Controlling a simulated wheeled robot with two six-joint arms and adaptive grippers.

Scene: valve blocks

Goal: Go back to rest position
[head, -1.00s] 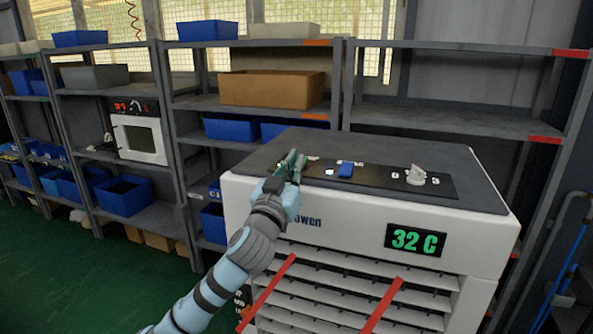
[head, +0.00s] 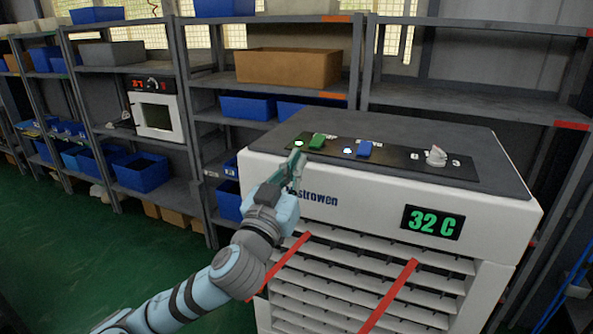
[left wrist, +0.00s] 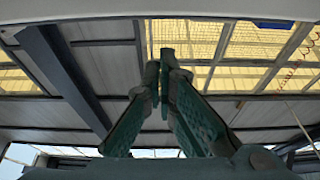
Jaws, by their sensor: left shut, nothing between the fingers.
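My left gripper (head: 297,163) is in front of the top left edge of the white oven-like machine (head: 330,205) in the head view, just short of its control panel. Its fingers are shut and empty. In the left wrist view the green fingers (left wrist: 160,75) meet at their tips, pointing up at the roof. On the panel (head: 390,158) are a green switch (head: 317,141), a blue switch (head: 364,149) and a white knob (head: 436,156). My right gripper is not in view.
The machine's display (head: 432,222) reads 32 C, above slatted vents. Grey shelves (head: 455,102) with blue bins (head: 140,171) and a brown box (head: 288,67) stand behind. A small oven (head: 156,116) sits on a left shelf. Green floor (head: 60,260) is clear at left.

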